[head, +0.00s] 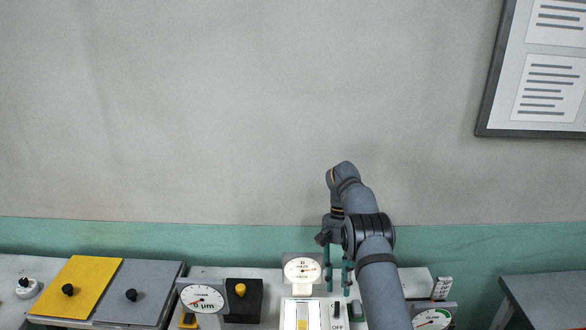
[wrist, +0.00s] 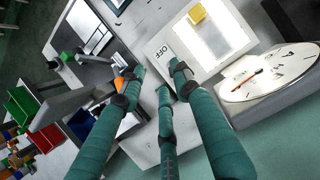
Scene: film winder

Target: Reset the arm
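My arm comes up from the bottom of the head view and bends over at the top. My gripper (head: 337,288) hangs down from it, teal fingers pointing at the bench. How far the tips are above the surface is hard to tell.
A round dial (head: 302,270) stands left of my gripper, and another dial (head: 433,319) is at the lower right. Further left are a dial reading µm (head: 203,299), a black box with a yellow knob (head: 240,291), and yellow (head: 80,278) and grey (head: 140,285) lids.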

